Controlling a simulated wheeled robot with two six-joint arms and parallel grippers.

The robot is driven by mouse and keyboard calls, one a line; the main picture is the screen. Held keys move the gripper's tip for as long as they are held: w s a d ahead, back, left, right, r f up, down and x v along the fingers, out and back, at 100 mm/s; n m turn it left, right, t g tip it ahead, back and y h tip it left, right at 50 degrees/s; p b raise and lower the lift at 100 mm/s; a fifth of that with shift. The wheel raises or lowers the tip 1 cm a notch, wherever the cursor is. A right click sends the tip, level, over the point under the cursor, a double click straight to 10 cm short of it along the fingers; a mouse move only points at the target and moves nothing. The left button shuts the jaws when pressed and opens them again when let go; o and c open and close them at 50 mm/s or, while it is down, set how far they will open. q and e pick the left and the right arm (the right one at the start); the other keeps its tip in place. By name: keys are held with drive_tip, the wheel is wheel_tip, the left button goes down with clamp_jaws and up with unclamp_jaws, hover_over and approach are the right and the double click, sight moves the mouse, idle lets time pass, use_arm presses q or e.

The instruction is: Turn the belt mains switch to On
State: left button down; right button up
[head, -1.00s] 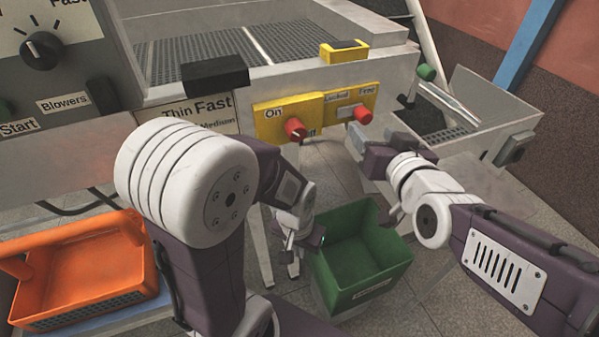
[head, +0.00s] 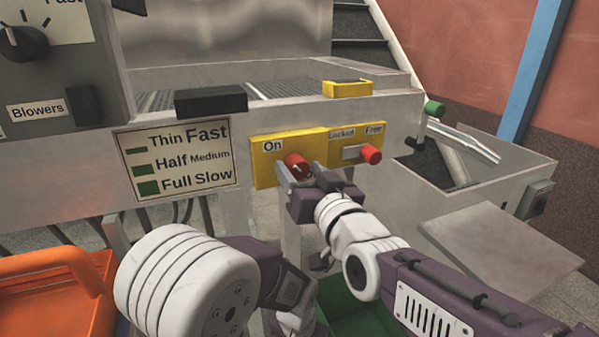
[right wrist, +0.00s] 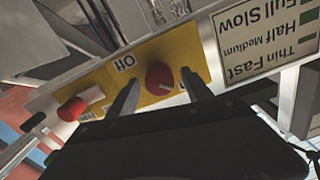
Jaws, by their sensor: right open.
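The belt mains switch is a red rotary knob (head: 297,166) with a white line, on a yellow plate (head: 262,172) on the machine's front. "On" is printed at the plate's upper left. In the right wrist view the knob (right wrist: 159,76) sits between my two fingertips, with an "Off" label beside one finger. My right gripper (head: 304,183) is open, its fingers on either side of the knob; whether they touch it I cannot tell. My left arm is low in the head view, and its gripper's jaws cannot be made out.
A second red knob (head: 371,154) marked Locked and Free is close to the right. A black block (head: 211,101) and a yellow block (head: 347,89) sit above. An orange basket (head: 50,290) is at lower left, a green bin (head: 355,318) below my right arm.

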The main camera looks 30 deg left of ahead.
drive_tip(key=shift+w+a, duration=0.4)
drive_tip(key=shift+a, duration=0.05)
clamp_jaws()
drive_tip(key=shift+m, duration=0.3)
drive_tip(key=m+b, duration=0.2)
drive_tip(key=m, duration=0.1)
drive_tip(key=shift+f, duration=0.15)
drive_tip(key=m+b, duration=0.3)
drive_tip(key=m, duration=0.2)
drive_tip(key=m+b, duration=0.1)
drive_tip(key=m, duration=0.3)
drive_tip(key=shift+m, duration=0.4)
drive_tip(key=m+b, duration=0.1)
drive_tip(key=m, duration=0.3)
drive_tip(key=shift+m, duration=0.4)
